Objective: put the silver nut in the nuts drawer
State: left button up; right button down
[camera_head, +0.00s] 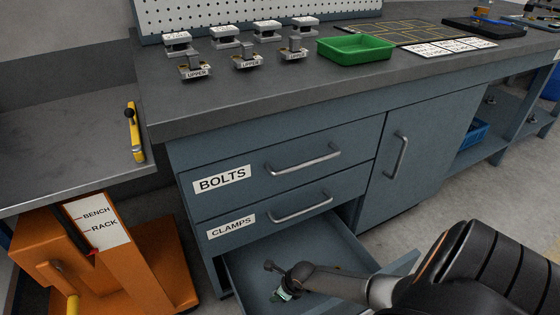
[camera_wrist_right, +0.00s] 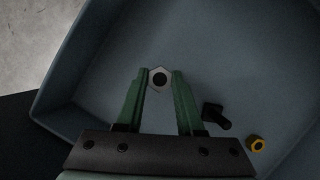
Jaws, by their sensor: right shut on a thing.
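The silver nut (camera_wrist_right: 158,80) is held between the green fingertips of my right gripper (camera_wrist_right: 160,85) in the right wrist view. In the head view my right gripper (camera_head: 284,294) reaches into the open bottom drawer (camera_head: 335,246), and the nut cannot be made out there. The drawer also shows in the right wrist view (camera_wrist_right: 75,62), with its floor below the nut. The drawer's own label is not visible. My left gripper is not in view.
A brass nut (camera_wrist_right: 257,144) and a black bolt-like part (camera_wrist_right: 216,115) lie in the drawer, right of the fingers. Above are the shut drawers labelled BOLTS (camera_head: 222,178) and CLAMPS (camera_head: 231,226). A green tray (camera_head: 356,50) stands on the bench; an orange stand (camera_head: 130,262) is at left.

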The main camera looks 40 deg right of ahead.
aim_at(278, 304)
jog(key=shift+f+b, duration=1.5)
jog(key=shift+f, duration=0.8)
jog(key=shift+r, duration=0.1)
jog(key=c, duration=0.5)
grip_release()
jog(key=shift+c, duration=0.2)
